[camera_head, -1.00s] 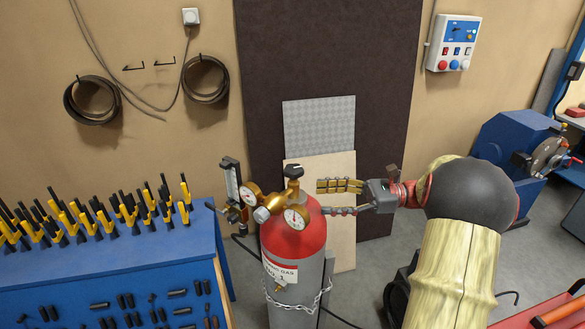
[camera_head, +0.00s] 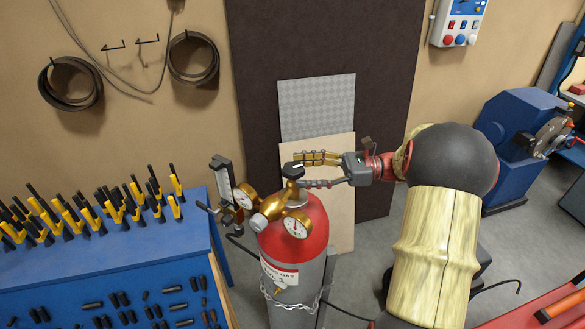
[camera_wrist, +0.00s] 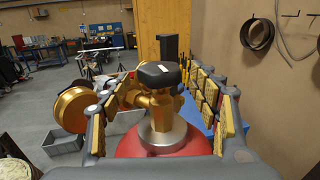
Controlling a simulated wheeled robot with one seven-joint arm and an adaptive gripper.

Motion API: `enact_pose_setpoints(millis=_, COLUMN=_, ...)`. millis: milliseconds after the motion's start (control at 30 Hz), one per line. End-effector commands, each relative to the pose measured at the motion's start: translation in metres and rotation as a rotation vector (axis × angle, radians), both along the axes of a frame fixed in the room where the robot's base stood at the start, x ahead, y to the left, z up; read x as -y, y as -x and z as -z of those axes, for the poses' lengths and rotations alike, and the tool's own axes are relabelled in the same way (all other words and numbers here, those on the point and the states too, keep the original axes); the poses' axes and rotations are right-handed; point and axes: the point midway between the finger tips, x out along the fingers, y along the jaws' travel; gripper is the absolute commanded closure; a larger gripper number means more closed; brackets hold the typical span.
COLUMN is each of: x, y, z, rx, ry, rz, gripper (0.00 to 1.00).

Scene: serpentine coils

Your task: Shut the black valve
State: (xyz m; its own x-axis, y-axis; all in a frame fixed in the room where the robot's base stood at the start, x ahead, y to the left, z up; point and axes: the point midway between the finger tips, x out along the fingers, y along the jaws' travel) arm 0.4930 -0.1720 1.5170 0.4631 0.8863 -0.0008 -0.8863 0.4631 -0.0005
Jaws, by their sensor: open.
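The black valve (camera_head: 292,170) is a dark knob on top of the brass fitting of a red-topped grey gas cylinder (camera_head: 290,272). In the wrist view the black valve (camera_wrist: 159,75) is in the middle, with the brass body below it and the red cylinder top (camera_wrist: 163,143) beneath. My gripper (camera_head: 306,171) reaches in from the right, its fingertips around or beside the knob. In the wrist view my gripper (camera_wrist: 163,112) is open, one finger on each side of the valve. I see no clear contact with the knob.
Two gauges (camera_head: 296,224) and a flow meter (camera_head: 224,180) are fixed at the valve's left and front. A blue bench (camera_head: 110,268) with several yellow-and-black tools stands left. A chain (camera_head: 292,305) goes around the cylinder. Boards (camera_head: 316,108) lean on the wall behind.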

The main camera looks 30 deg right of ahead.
Motion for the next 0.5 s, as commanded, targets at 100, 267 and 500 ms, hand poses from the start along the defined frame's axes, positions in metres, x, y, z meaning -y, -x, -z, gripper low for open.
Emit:
enact_pose_setpoints(millis=100, x=-0.015, y=-0.008, z=-0.001, rx=0.0, ry=-0.001, rz=-0.002, gripper=0.39)
enact_pose_setpoints(millis=267, x=-0.026, y=-0.013, z=0.0, rx=0.0, ry=0.0, rz=-0.001, gripper=0.39)
enact_pose_setpoints(millis=500, x=-0.028, y=-0.015, z=0.001, rx=0.0, ry=0.0, rz=0.001, gripper=0.39)
